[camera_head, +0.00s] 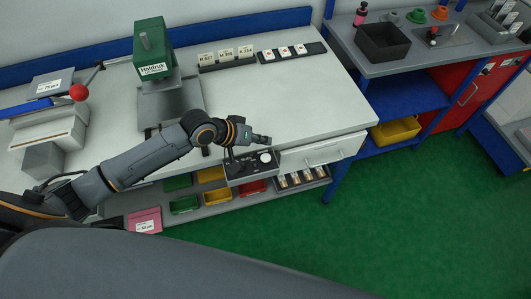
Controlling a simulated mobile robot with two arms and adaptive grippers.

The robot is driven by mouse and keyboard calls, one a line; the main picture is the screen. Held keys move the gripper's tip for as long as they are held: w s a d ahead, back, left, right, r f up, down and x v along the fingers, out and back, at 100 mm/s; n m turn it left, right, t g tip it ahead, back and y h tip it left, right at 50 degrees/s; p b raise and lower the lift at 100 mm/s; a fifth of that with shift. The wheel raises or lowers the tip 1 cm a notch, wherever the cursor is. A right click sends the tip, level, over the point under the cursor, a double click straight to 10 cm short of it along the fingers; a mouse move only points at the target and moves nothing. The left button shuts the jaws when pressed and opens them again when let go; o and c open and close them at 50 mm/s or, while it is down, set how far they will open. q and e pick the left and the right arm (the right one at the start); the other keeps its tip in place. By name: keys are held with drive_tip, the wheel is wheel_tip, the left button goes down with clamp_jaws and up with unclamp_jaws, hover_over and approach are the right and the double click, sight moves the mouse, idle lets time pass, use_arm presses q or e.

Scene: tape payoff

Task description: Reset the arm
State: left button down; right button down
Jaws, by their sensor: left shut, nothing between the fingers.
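My left arm (135,168) comes in from the left and reaches over the front part of the white workbench (310,105). My left gripper (262,139) is at its end, shut and empty, pointing right. It is above the bench's front edge, by a dark control box (252,168) with a white round knob. I cannot tell the exact height of the gripper above the bench. My right gripper does not show.
A green press (152,55) labelled Haldruk stands behind the arm. A lever with a red ball (79,92) is to its left. Colored bins (185,204) sit on the shelf below. A grey side bench (376,68) holds a black tray (383,43). Green floor (420,220) is clear at right.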

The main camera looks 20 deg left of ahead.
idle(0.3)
use_arm(q)
drive_tip(key=s+d+f+m+g+y, duration=0.1)
drive_tip(key=s+d, duration=0.1)
drive_tip(key=s, duration=0.4)
drive_tip(key=s+d+f+m, duration=0.1)
drive_tip(key=s+d+m, duration=0.1)
drive_tip(key=s, duration=0.3)
drive_tip(key=s+a+r+g+y, duration=0.1)
drive_tip(key=s+a+y, duration=0.2)
drive_tip(key=s+a, duration=0.3)
drive_tip(key=s+a+g+y, duration=0.1)
drive_tip(key=s+a+y, duration=0.15)
drive_tip(key=s, duration=0.55)
wheel_tip(320, 180, down, 30)
drive_tip(key=s+g+b, duration=0.1)
drive_tip(key=b, duration=0.3)
drive_tip(key=s+a+f+g+b, duration=0.1)
drive_tip(key=s+a+f+b, duration=0.1)
drive_tip(key=s+f, duration=1.4)
wheel_tip(320, 180, down, 3)
drive_tip(key=shift+a+r+g, duration=0.2)
drive_tip(key=shift+a+g, duration=0.1)
drive_tip(key=shift+a, duration=0.3)
drive_tip(key=shift+w, duration=0.1)
